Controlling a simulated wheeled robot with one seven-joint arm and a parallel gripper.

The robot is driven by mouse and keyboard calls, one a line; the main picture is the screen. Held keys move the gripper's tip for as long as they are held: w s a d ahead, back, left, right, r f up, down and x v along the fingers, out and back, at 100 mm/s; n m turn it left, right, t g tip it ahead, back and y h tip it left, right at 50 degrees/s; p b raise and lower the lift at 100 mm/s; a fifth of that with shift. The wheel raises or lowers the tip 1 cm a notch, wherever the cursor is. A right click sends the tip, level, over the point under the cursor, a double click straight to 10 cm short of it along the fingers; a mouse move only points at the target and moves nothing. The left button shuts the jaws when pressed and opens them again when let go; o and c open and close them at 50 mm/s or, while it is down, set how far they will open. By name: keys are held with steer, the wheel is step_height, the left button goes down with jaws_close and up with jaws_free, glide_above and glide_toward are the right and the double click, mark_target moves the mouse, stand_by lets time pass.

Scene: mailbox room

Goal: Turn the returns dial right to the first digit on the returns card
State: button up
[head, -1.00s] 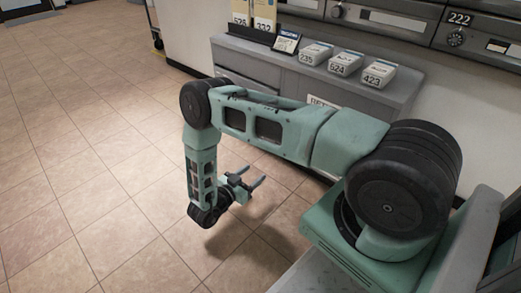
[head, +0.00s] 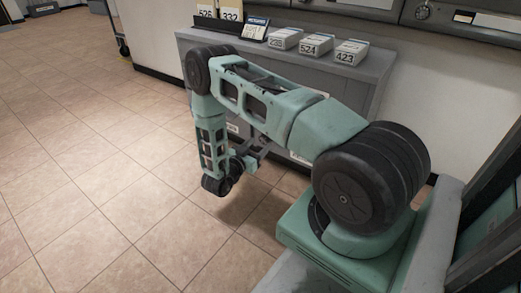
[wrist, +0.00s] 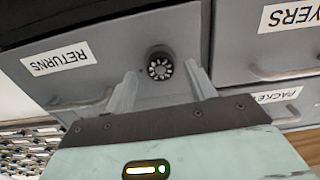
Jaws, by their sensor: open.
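The returns dial (wrist: 160,66) is a round black knob with pale marks around its face, on a grey drawer front in the wrist view. The drawer's RETURNS label (wrist: 57,60) appears upside down to its left. The dial's digits are too small to read. My gripper (wrist: 161,74) is open, its two fingers on either side of the dial in the picture; contact cannot be told. In the head view my gripper (head: 256,154) is low in front of the grey cabinet, partly hidden by my wrist. A blue-topped card (head: 255,28) stands on the cabinet; its writing is unreadable, so I cannot confirm it is the returns card.
The grey cabinet (head: 375,62) carries small boxes marked 524 (head: 315,45) and 423 (head: 351,52), another box (head: 285,39), and yellow-topped cards 526 (head: 206,9) and 332 (head: 231,11). Neighbouring drawers have handles (wrist: 285,72). Tiled floor (head: 90,180) is open to the left.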

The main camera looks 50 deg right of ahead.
mark_target(264, 139)
steer(key=shift+w+d+b, duration=0.1)
steer(key=shift+d+b, duration=0.2)
steer(key=shift+d, duration=0.8)
steer(key=c, duration=1)
steer(key=shift+r+m+p, duration=0.1)
steer(key=shift+m+p, duration=0.2)
steer(key=shift+p, duration=0.1)
